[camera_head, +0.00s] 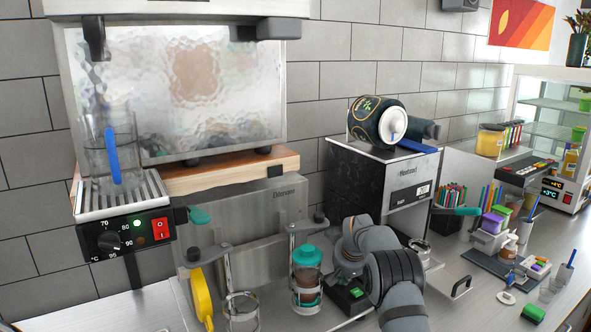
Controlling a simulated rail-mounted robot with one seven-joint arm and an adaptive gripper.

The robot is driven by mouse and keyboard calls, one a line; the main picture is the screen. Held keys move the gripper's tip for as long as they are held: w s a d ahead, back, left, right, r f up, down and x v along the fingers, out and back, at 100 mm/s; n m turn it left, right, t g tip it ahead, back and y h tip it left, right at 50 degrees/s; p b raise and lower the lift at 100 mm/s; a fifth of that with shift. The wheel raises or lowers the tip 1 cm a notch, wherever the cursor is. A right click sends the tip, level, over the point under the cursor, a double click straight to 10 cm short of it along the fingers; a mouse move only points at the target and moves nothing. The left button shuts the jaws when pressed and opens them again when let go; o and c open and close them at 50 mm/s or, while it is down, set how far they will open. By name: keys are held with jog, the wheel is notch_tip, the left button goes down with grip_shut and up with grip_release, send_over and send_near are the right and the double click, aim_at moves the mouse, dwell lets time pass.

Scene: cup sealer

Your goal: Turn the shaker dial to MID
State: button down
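The shaker looks to be the stainless steel machine (262,215) against the wall, with two hanging cup holders on its front. The right holder carries a clear cup with a teal lid (306,256); the left holder (241,306) looks empty. A small black part with a green patch (357,292) sits low at the shaker's right; I cannot tell whether it is the control panel. No dial or MID mark is legible there. My grey arm reaches in from the bottom and bends down beside this part. My gripper (347,278) is mostly hidden by the arm, its fingers unclear.
A dispenser at left has a black temperature knob (109,241) and red switch (160,228). A yellow-handled tool (202,298) hangs near the left holder. Pens, tubs and small items crowd the counter at right.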

jog(key=shift+w+a, duration=0.1)
jog(key=shift+a, duration=0.5)
jog(key=shift+a, duration=0.1)
jog(key=shift+s+a+b, duration=0.1)
jog(key=shift+s+b, duration=0.25)
jog(key=shift+b, duration=0.55)
notch_tip(320, 180, up, 6)
jog(key=p, duration=0.5)
